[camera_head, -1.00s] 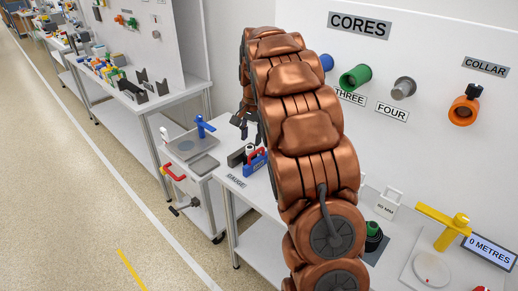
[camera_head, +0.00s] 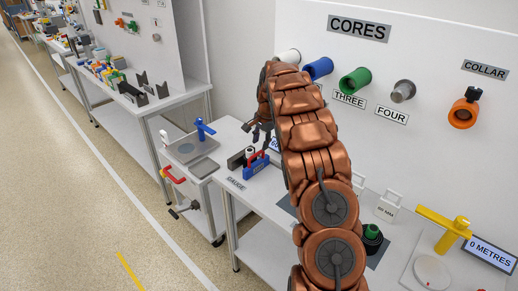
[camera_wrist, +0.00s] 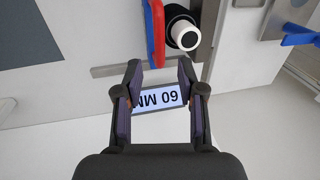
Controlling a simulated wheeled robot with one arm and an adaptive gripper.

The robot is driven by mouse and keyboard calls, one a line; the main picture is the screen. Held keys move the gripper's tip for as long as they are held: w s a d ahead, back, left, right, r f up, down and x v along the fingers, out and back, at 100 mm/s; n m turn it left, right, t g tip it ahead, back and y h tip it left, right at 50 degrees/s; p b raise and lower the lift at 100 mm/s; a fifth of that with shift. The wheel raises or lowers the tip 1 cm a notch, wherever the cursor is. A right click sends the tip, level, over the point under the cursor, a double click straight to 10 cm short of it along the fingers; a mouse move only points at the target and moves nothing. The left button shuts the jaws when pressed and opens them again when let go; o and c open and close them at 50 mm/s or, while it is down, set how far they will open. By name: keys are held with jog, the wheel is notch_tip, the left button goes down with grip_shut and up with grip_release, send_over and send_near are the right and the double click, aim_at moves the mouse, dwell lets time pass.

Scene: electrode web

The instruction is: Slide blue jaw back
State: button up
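The blue jaw (camera_head: 257,166) stands on the white bench above the GAUGE label, with a red part (camera_head: 258,155) at its top. In the wrist view the blue jaw (camera_wrist: 147,22) and red part (camera_wrist: 157,32) show at the top, beside a white roll end (camera_wrist: 185,36) with a black surround. My gripper (camera_head: 262,135) is above and behind the jaw in the head view. In the wrist view my gripper (camera_wrist: 159,72) is open and empty, its fingers apart over a lit "60 MM" display (camera_wrist: 160,99). The fingers do not touch the jaw.
A grey rail (camera_wrist: 120,68) runs along the bench edge near the fingers. A cart with a blue-handled valve (camera_head: 204,128) stands left of the bench. Several cores, including a green one (camera_head: 355,82), hang on the wall panel.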

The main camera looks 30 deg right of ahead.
aim_at(259, 152)
jog(key=shift+w+a+f+p, duration=0.1)
jog(key=shift+w+f+p, duration=0.1)
jog(key=shift+f, duration=0.55)
jog(key=shift+w+d+f+p, duration=0.1)
jog(key=shift+f+p, duration=0.1)
jog(key=shift+f, duration=0.55)
jog(key=shift+w+a+f+p, duration=0.1)
jog(key=shift+w+f+p, duration=0.1)
jog(key=shift+f, duration=0.55)
grip_shut()
